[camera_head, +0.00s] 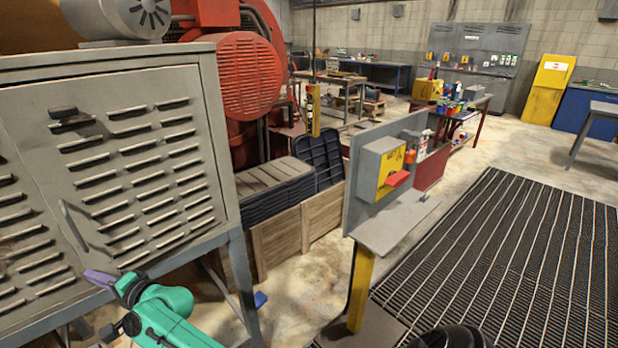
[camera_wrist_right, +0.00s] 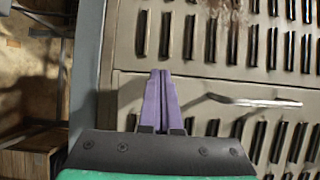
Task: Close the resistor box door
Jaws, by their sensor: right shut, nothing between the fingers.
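The resistor box (camera_head: 110,62) is the grey louvred metal cabinet on the left of the head view, on a grey stand. Its louvred door (camera_head: 150,150) looks flush or nearly flush with the frame; I cannot tell whether it is fully closed. A bar handle (camera_head: 72,222) stands out from the door and also shows right of my fingers in the wrist view (camera_wrist_right: 252,101). My right gripper (camera_head: 97,277), green with purple fingers, is shut and empty at the door's lower edge. The fingers also show against the louvred front (camera_wrist_right: 160,85); contact is unclear. My left gripper is out of view.
A wooden crate (camera_head: 277,242) with dark ribbed lids stands right of the box, below a red machine (camera_head: 247,75). A grey post panel with a yellow box (camera_head: 380,165) is further right. Black floor grating (camera_head: 500,250) is clear.

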